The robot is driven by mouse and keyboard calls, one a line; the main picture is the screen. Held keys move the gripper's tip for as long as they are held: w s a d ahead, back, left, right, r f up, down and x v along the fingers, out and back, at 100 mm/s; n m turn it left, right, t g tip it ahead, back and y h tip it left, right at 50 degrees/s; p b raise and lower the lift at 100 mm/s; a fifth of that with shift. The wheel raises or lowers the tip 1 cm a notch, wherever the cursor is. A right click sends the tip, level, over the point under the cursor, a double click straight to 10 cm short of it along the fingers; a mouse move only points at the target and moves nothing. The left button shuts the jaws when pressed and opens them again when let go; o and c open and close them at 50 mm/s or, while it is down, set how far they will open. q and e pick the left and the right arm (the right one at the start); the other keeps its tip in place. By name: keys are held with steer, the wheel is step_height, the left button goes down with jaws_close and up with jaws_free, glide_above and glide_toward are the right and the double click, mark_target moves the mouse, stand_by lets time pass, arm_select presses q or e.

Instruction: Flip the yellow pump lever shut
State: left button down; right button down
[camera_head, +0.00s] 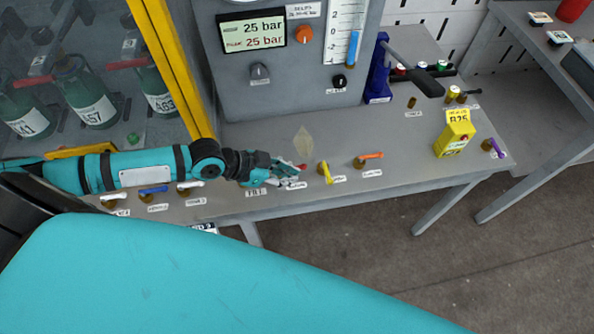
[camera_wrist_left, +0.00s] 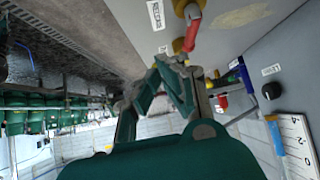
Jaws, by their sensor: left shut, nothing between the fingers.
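The yellow pump lever (camera_head: 327,174) sits on a brass valve near the front edge of the grey bench in the head view, its handle slanting toward the front. My left gripper (camera_head: 292,171) is just left of it, low over the bench, shut and empty. A red lever (camera_head: 299,167) is partly hidden by the fingertips. In the left wrist view the shut fingers (camera_wrist_left: 168,66) lie close to the red lever (camera_wrist_left: 190,38). A small yellowish part shows beside them there, but I cannot tell which valve it belongs to. My right gripper is out of view.
An orange lever (camera_head: 370,156) stands right of the yellow one. A blue lever (camera_head: 153,190) and white levers are at the left. A yellow box (camera_head: 455,138) and purple lever (camera_head: 494,148) are at the right. The gauge panel (camera_head: 290,60) rises behind.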

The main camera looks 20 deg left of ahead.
mark_target(313, 187)
arm_select(q)
steer(key=p+x, duration=0.1)
steer(key=x, duration=0.7)
steer(key=shift+w+d+f, duration=0.15)
steer(key=shift+d+f, duration=0.05)
steer(key=shift+d, duration=0.15)
